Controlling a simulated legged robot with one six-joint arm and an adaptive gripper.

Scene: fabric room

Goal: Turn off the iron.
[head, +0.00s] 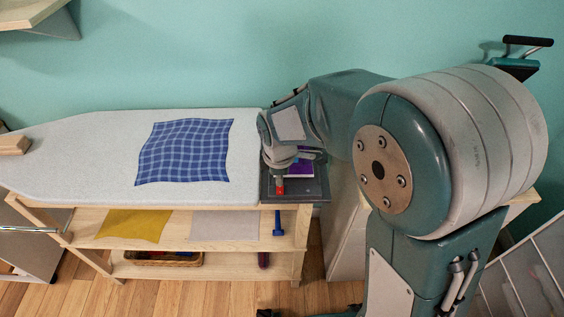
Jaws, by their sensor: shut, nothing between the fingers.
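The ironing board (80,150) has a dark rest plate (313,189) at its right end. On the plate, a purple piece (301,169) and a small red piece (279,187) show beside and below my gripper. I cannot tell whether these belong to the iron, as my arm hides much of that spot. The iron's full shape and its switch cannot be made out. My gripper (281,172) reaches down over the plate, close to the red piece. It is shut and holds nothing; whether it touches anything is unclear.
A blue plaid cloth (186,152) lies flat on the board. Shelves below hold a yellow cloth (134,226), a pale cloth (224,225), a blue tool (278,224) and a basket (152,259). A pale cabinet (345,235) stands right of the board.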

